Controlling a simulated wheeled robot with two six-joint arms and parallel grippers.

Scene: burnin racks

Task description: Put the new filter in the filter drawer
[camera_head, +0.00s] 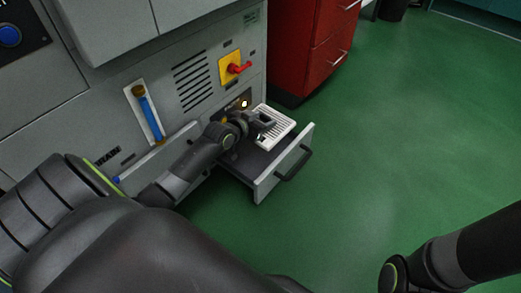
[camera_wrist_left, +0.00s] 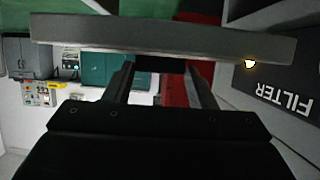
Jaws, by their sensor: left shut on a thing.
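The new filter (camera_head: 280,124) is a white, ribbed flat panel, held at the open filter drawer (camera_head: 266,190) low on the grey machine. My left gripper (camera_head: 266,122) is shut on the filter's near side. In the left wrist view the filter (camera_wrist_left: 200,42) shows edge-on as a grey bar across both fingers. The drawer is pulled out, with a dark inside and a black handle on its front. The filter is over the drawer's back part; I cannot tell whether it touches the drawer. My right gripper is out of view; only part of my right arm shows.
The grey machine (camera_head: 190,125) has a yellow plate with a red switch (camera_head: 236,68) above the drawer and a blue-tubed gauge (camera_head: 149,115) to the left. A red cabinet (camera_head: 310,45) stands behind. A FILTER label (camera_wrist_left: 284,95) shows in the wrist view. Green floor (camera_head: 400,140) is clear at right.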

